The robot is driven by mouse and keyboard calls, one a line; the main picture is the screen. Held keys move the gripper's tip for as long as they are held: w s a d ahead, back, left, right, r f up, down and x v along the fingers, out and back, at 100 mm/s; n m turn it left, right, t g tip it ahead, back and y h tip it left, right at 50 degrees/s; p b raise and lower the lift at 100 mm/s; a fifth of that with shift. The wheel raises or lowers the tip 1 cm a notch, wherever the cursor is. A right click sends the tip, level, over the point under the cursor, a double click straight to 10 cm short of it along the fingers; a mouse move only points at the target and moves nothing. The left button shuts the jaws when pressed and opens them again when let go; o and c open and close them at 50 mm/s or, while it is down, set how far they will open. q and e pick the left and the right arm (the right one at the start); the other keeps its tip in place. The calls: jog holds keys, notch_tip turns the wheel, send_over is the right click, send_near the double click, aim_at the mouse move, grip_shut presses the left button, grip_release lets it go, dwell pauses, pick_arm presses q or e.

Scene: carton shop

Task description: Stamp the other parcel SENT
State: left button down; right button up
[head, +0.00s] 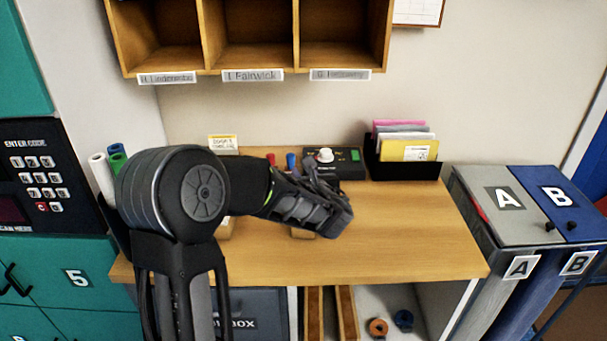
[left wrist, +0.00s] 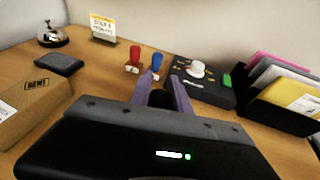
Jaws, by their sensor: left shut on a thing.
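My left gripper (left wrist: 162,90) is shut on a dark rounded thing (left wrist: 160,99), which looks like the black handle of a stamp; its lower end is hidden. In the head view the left gripper (head: 325,205) is over the middle of the bench. A small brown edge (head: 302,233) shows just below it, perhaps a parcel, mostly hidden. A brown parcel (left wrist: 30,108) with a dark printed mark on top lies at the left in the left wrist view. A red-handled stamp (left wrist: 135,57) and a blue-handled stamp (left wrist: 157,62) stand behind the gripper. My right gripper is not in view.
A dark pad (left wrist: 58,65), a bell (left wrist: 52,38) and a small sign (left wrist: 103,27) are at the back left. A black box with a white knob (left wrist: 198,70) and a file holder (head: 405,170) stand at the back. The bench's right part (head: 420,235) is clear.

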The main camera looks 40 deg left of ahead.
pick_arm(q)
notch_tip(320, 180, up, 7)
jog(key=p, duration=0.4)
dwell(0.4)
jog(key=shift+f, duration=0.1)
dwell(0.5)
